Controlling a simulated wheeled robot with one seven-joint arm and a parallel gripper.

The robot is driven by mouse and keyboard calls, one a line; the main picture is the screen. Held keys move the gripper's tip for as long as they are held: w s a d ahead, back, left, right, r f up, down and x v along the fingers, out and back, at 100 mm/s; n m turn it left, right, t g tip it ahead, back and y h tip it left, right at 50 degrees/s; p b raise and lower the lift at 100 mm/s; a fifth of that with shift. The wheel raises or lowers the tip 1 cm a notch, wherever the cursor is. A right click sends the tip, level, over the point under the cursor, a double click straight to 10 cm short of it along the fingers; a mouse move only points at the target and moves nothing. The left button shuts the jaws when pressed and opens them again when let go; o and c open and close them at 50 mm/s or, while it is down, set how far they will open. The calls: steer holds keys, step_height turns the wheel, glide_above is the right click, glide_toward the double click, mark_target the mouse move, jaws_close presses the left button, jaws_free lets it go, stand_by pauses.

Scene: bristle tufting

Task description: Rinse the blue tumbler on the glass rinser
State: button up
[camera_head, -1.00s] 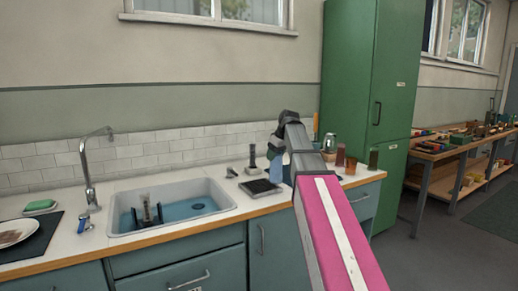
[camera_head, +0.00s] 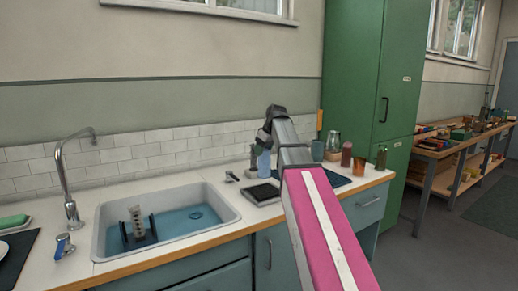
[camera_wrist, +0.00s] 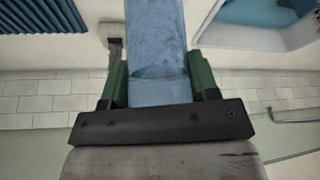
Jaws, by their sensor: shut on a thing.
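The blue tumbler (camera_head: 264,164) hangs from my gripper (camera_head: 265,139) above the back of the counter. In the wrist view the translucent blue tumbler (camera_wrist: 158,40) sits between the two green fingers of my gripper (camera_wrist: 158,80), which are shut on its sides. A black square tray (camera_head: 261,194), which looks like the glass rinser, lies on the counter just below the tumbler in the picture. The tumbler appears apart from it; the exact height gap is hard to tell. A dark ridged surface (camera_wrist: 40,15) shows at the upper left of the wrist view.
The sink (camera_head: 225,207) holds water and a dark rack with a pale item (camera_head: 138,221). A tap (camera_head: 66,185) stands on its left. A dark upright item (camera_head: 253,157) stands behind the tumbler. A red-brown cup (camera_head: 346,154) and other vessels stand to the right.

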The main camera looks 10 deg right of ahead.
step_height(320, 180, down, 6)
stand_by(0.9)
steer(key=shift+f, duration=0.75)
stand_by(1.9)
steer(key=shift+r, duration=3.55)
